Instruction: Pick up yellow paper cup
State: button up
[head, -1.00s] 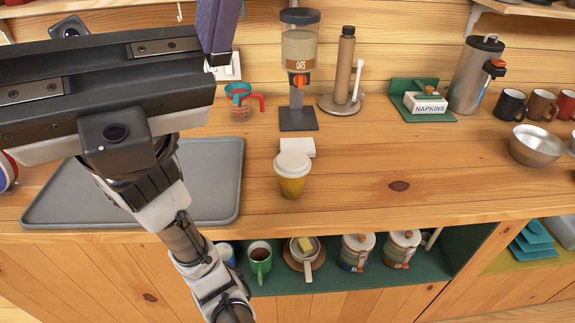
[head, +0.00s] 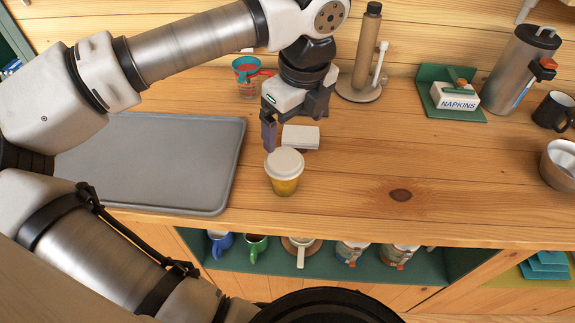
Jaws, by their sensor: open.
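The yellow paper cup (head: 285,184) with a white lid stands upright on the wooden counter, right of the grey tray, in the head view. My gripper (head: 283,130) is just behind and above the cup, pointing down, with one purple finger (head: 268,134) close to the lid's left rear edge. I cannot tell whether that finger touches the cup. The gripper holds nothing that I can see, and its other fingertip is not clearly visible.
A small white block (head: 301,137) lies right behind the cup. The grey tray (head: 222,195) is at left. The counter right of the cup is clear.

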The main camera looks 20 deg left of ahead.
aim_at(284, 159)
jog(key=f+b, duration=0.1)
jog(key=f, duration=0.1)
jog(key=a+f+b, duration=0.1)
jog(key=f, duration=0.2)
jog(key=f+b, duration=0.1)
jog(key=f, duration=0.2)
jog(key=shift+w+a+f, duration=0.1)
jog(key=shift+w+a, duration=0.05)
jog(key=shift+a, duration=0.2)
jog(key=f, duration=0.3)
jog(key=a+f+b, duration=0.1)
jog(key=f, duration=0.1)
jog(key=shift+w+f, duration=0.25)
jog(key=shift+w, duration=0.1)
jog(key=c, duration=0.9)
